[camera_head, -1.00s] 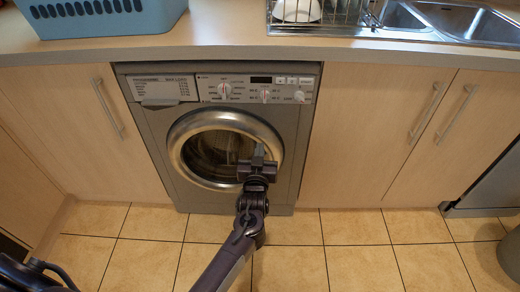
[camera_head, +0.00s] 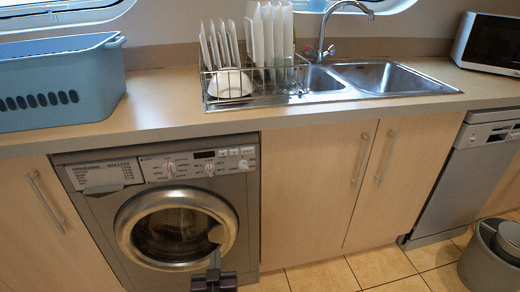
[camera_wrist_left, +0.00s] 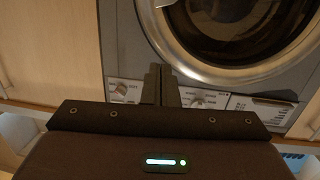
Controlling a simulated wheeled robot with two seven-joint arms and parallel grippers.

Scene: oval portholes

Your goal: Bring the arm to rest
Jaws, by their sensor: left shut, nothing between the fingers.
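My left gripper (camera_head: 214,262) shows at the bottom edge of the head view, in front of the lower right of the washing machine's door. Its fingers are together with nothing between them; they also show in the left wrist view (camera_wrist_left: 160,84). The grey washing machine (camera_head: 247,215) stands under the counter. Its round porthole door (camera_head: 172,232) has a silver ring and dark glass, and appears shut. In the wrist view the door ring (camera_wrist_left: 190,62) lies beyond the fingertips; I cannot tell whether they touch it. My right gripper is not in view.
The counter (camera_head: 165,95) carries a blue basket (camera_head: 60,85), a dish rack (camera_head: 235,88) with plates, a sink (camera_head: 385,78) and a microwave (camera_head: 490,43). A dishwasher (camera_head: 455,190) and a grey bin (camera_head: 490,260) are at right. Some tiled floor (camera_head: 380,266) is clear.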

